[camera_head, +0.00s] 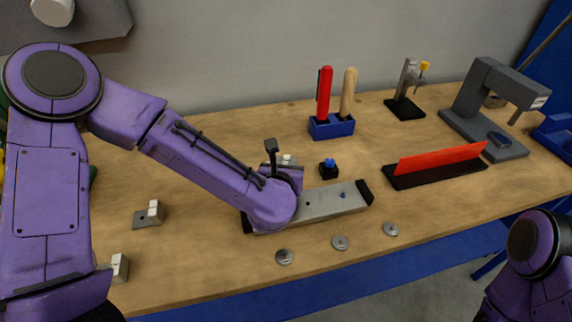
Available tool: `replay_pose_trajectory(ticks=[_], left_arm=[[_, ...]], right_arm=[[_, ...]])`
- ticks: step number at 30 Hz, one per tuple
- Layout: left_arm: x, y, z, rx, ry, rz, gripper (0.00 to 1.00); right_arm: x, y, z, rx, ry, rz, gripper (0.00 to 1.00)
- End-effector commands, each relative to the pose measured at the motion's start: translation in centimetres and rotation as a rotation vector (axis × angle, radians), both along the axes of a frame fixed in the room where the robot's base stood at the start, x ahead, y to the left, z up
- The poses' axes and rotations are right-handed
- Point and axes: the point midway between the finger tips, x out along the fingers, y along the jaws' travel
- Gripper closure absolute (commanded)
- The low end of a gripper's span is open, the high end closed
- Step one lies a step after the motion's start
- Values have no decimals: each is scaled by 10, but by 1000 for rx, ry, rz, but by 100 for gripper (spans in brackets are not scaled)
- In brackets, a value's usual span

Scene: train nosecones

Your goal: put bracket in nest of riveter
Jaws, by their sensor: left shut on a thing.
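My left arm comes in from the left and reaches over the middle of the bench. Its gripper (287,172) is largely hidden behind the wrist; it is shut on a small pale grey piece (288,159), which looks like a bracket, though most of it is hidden. Two similar grey brackets, each with a pale upright block, lie at the left of the bench: one (143,218) and a nearer one (120,267). My right gripper is out of view.
A metal bar with black ends (325,206) lies under my left wrist. Several grey discs (340,243) lie along the front edge. A blue tool holder (331,126), a small black block (328,169), a red strip on a black base (437,160) and a small clamp stand (405,107) occupy the bench.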

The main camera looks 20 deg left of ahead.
Motion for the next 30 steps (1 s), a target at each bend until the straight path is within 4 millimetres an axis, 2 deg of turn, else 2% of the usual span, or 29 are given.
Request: replay_pose_trajectory(ticks=[2, 13, 14, 15, 22, 26, 30], left_arm=[[0, 0, -6, 0, 0, 0, 100], [0, 0, -11, -2, -1, 0, 100], [0, 0, -10, -2, -1, 0, 70], [0, 0, -9, -2, -1, 0, 66], [0, 0, -9, -1, -1, -1, 66], [-2, -1, -2, -1, -1, -1, 66], [-30, -7, 6, -3, -4, -3, 66]], right_arm=[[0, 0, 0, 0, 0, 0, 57], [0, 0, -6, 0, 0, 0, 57], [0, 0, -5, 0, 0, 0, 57], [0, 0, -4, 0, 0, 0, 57], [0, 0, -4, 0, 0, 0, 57], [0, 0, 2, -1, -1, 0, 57], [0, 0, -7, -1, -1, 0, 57]])
